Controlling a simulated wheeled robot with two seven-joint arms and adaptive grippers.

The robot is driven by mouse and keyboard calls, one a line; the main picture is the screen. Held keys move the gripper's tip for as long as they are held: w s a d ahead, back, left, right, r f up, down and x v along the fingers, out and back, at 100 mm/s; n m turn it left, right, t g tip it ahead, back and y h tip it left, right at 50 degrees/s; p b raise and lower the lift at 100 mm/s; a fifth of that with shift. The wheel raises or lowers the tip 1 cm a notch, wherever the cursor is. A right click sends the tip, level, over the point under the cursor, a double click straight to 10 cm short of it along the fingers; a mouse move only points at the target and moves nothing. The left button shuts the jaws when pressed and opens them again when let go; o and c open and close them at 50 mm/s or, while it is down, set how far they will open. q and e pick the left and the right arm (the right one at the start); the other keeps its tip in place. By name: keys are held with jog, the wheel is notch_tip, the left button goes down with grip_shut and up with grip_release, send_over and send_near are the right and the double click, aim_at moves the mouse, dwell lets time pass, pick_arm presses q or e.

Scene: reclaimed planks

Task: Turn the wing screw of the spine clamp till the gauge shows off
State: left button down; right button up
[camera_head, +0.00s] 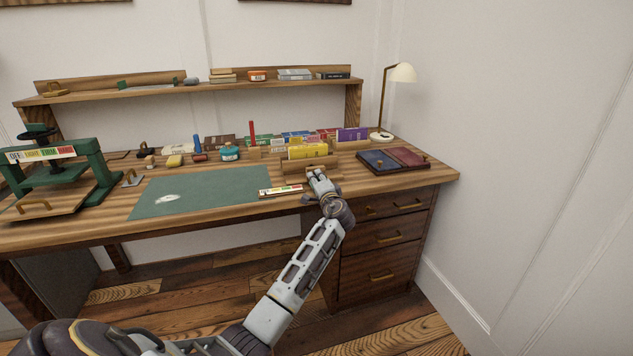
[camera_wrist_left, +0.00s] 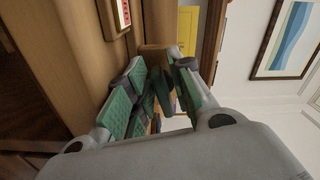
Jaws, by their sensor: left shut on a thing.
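The spine clamp (camera_head: 292,168) is a wooden block clamp near the right front of the desk, with a yellow book (camera_head: 308,151) upright in it. A gauge strip (camera_head: 280,190) with coloured fields lies at its front left; its reading is too small to tell. Part of a red and white strip shows in the left wrist view (camera_wrist_left: 124,12). My left gripper (camera_head: 315,173) is at the clamp's front, its green-padded fingers (camera_wrist_left: 158,92) closed together on the wing screw, which they mostly hide. My right gripper is not in view.
A green press (camera_head: 95,165) with its own gauge stands at the left. A green mat (camera_head: 205,192) covers the desk's middle. A dark blue and maroon tray (camera_head: 393,159) and a lamp (camera_head: 402,74) are at the right. Bottles and books stand behind.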

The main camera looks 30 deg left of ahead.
pick_arm(q)
jog(key=c, duration=1.5)
grip_release()
jog(key=shift+f, duration=0.1)
jog(key=shift+c, duration=0.2)
